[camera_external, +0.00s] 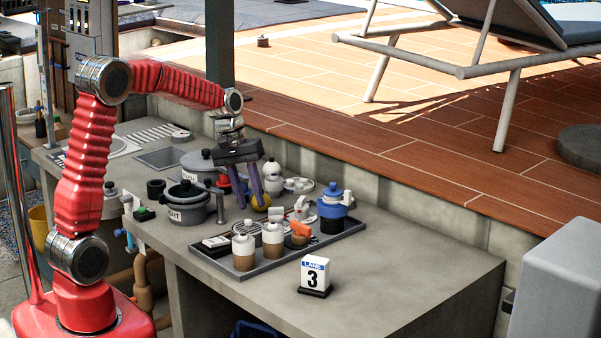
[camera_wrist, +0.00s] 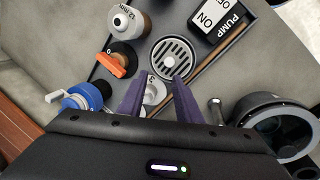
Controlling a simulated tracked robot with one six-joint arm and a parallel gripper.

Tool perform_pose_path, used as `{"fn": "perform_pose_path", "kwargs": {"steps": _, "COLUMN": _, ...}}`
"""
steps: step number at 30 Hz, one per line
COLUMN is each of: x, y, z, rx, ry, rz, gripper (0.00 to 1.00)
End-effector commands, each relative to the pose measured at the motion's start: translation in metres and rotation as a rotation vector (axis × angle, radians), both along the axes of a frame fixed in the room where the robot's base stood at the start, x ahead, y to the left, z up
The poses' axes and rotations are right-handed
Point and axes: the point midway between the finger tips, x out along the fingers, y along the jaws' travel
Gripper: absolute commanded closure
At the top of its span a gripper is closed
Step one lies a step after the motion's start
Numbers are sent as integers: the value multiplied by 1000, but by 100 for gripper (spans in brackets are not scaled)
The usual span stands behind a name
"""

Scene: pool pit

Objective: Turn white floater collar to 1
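A white rounded piece (camera_wrist: 154,90) with a dark mark that looks like a 3 shows between my fingertips in the wrist view; its lower part is hidden by the fingers and palm. I cannot tell for sure that it is the floater collar. My gripper (camera_external: 257,203) points down over the back of the tray in the external view. Its purple fingers (camera_wrist: 158,88) are spread apart, with no clear contact on either side. A white upright floater-like body (camera_external: 272,178) stands behind the gripper in the external view.
The grey tray (camera_external: 238,274) holds bottles (camera_external: 243,251), an orange-handled valve (camera_external: 299,231), a round grate (camera_wrist: 173,58) and a PUMP switch (camera_wrist: 215,20). A blue-topped unit (camera_external: 334,202) stands at right. A lidded pot (camera_external: 187,204) is left.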

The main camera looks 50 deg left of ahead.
Motion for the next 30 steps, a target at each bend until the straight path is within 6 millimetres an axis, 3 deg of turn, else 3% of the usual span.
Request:
{"fn": "perform_pose_path", "kwargs": {"steps": 10, "x": 90, "y": -10, "z": -1, "rx": -185, "ry": 95, "rz": 281, "gripper": 69}}
{"fn": "perform_pose_path", "kwargs": {"steps": 17, "x": 146, "y": -23, "z": 12, "rx": -343, "ry": 199, "rz": 516, "gripper": 69}}
{"fn": "perform_pose_path", "kwargs": {"steps": 24, "x": 185, "y": -41, "z": 49, "rx": -506, "ry": 341, "rz": 744, "gripper": 69}}
{"fn": "perform_pose_path", "kwargs": {"steps": 30, "x": 192, "y": -56, "z": 95, "rx": -597, "ry": 454, "rz": 884, "gripper": 69}}
